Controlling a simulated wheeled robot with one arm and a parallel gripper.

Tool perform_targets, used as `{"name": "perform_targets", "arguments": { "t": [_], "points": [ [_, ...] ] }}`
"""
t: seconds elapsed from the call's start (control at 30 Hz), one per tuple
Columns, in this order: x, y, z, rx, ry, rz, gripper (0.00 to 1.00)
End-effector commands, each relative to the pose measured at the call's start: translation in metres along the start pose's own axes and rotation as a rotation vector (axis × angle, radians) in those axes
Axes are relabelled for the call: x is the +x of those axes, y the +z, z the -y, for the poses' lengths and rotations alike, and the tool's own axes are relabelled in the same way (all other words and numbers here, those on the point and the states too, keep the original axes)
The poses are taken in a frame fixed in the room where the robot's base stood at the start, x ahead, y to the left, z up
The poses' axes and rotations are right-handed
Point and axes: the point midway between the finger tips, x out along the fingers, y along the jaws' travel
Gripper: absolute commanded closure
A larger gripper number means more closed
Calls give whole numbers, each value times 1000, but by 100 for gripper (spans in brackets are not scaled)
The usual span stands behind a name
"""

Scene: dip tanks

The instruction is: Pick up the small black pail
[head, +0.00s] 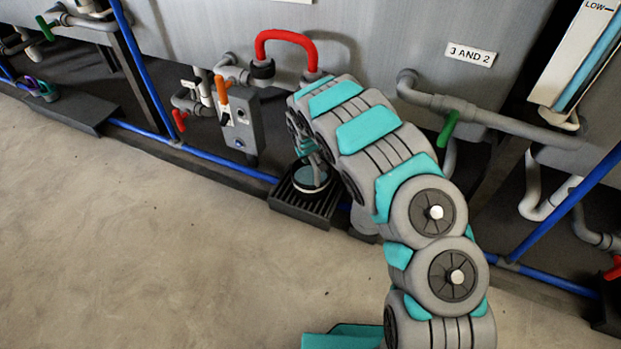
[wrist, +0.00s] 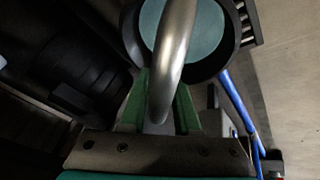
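The small black pail (head: 312,182) stands on a dark slatted grate below the tanks in the head view. It has a dark rim and a teal surface inside. In the wrist view the pail (wrist: 236,62) fills the top middle, and its curved metal handle (wrist: 177,45) arches toward my gripper. My gripper (wrist: 163,95) has its two green fingers on either side of the handle's near end. I cannot tell whether they press on it. In the head view my gripper (head: 308,147) is just above the pail, partly hidden by my arm.
The slatted grate (head: 290,204) lies on the floor beside a blue pipe (head: 225,168). A red curved pipe (head: 287,38) rises behind my arm. The floor in front is clear.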

Motion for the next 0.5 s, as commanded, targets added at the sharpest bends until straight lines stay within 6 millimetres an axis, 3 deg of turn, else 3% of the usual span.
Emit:
{"name": "perform_targets", "arguments": {
  "t": [0.03,0.23,0.5],
  "points": [
    [0,0,0,0,0,0,76],
    [0,0,0,0,0,0,99],
    [0,0,0,0,0,-1,100]
  ]
}}
